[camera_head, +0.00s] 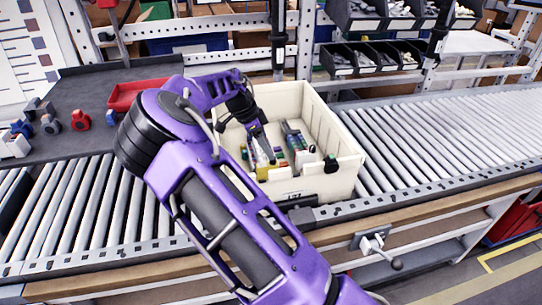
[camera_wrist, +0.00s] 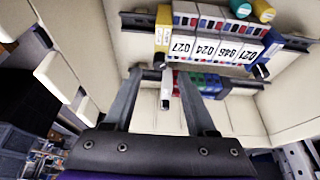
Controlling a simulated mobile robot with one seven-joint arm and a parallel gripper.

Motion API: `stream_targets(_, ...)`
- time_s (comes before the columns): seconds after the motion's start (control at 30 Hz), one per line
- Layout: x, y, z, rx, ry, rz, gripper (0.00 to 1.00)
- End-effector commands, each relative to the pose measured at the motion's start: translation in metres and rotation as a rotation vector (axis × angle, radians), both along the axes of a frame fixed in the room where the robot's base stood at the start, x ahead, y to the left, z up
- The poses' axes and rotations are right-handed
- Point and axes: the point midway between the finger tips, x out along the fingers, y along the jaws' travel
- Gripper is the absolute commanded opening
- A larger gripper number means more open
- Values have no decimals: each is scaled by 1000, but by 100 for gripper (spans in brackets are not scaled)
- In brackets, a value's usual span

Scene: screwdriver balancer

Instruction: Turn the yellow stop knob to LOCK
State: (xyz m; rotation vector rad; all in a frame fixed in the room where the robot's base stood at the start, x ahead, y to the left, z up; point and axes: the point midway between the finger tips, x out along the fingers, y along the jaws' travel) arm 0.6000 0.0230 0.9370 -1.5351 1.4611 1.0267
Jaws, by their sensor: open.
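I cannot make out a yellow stop knob or a LOCK mark in either view. My gripper (camera_head: 262,152) reaches down into a cream bin (camera_head: 345,177) on the roller conveyor. In the wrist view my gripper (camera_wrist: 160,76) has its two fingers spread, with nothing held between them. Ahead of the fingers, a row of numbered grey terminal blocks (camera_wrist: 212,35) sits on a rail, with a yellow end piece (camera_wrist: 163,28) at its left. A small white-and-dark part (camera_wrist: 166,88) shows between the fingers; I cannot tell if they touch it.
The bin walls surround my gripper. Roller conveyor (camera_head: 430,130) runs clear to the right. A red tray (camera_head: 140,93) and several small red and blue parts (camera_head: 80,120) lie on the dark surface at left. Shelves with black part bins (camera_head: 375,55) and a dark vertical post (camera_head: 278,40) stand behind.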

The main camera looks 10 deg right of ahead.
Motion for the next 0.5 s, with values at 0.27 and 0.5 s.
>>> stream_targets(0.27,1,-14,-33,-1,0,0,57)
stream_targets(0.5,1,-16,-38,0,-1,0,57)
